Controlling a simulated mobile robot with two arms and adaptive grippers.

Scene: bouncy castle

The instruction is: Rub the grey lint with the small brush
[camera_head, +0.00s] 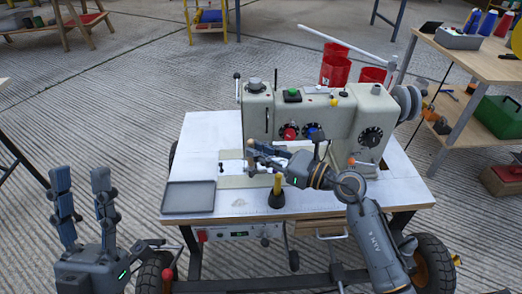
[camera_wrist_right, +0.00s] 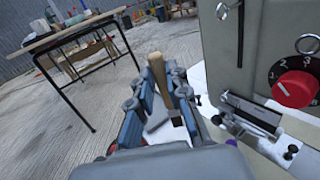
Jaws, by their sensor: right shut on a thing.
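My right gripper (camera_head: 268,158) is in front of the sewing machine. It is shut on the small brush (camera_wrist_right: 157,72), whose light wooden handle stands up between the fingers in the right wrist view. In the head view a bit of the brush (camera_head: 250,152) shows at the fingertips, held above the white table top. The brush's bristles are mostly hidden by the fingers. A faint grey patch, seemingly the grey lint (camera_head: 240,203), lies on the table between the tray and a yellow-handled tool. My left gripper (camera_head: 82,190) is open and empty, left of the table.
The sewing machine (camera_head: 318,118) fills the back of the white table (camera_head: 205,138). A grey tray (camera_head: 188,198) lies at its front left. The yellow-handled tool (camera_head: 277,184) stands upright in a dark base near the front edge. Red buckets (camera_head: 335,69) stand behind.

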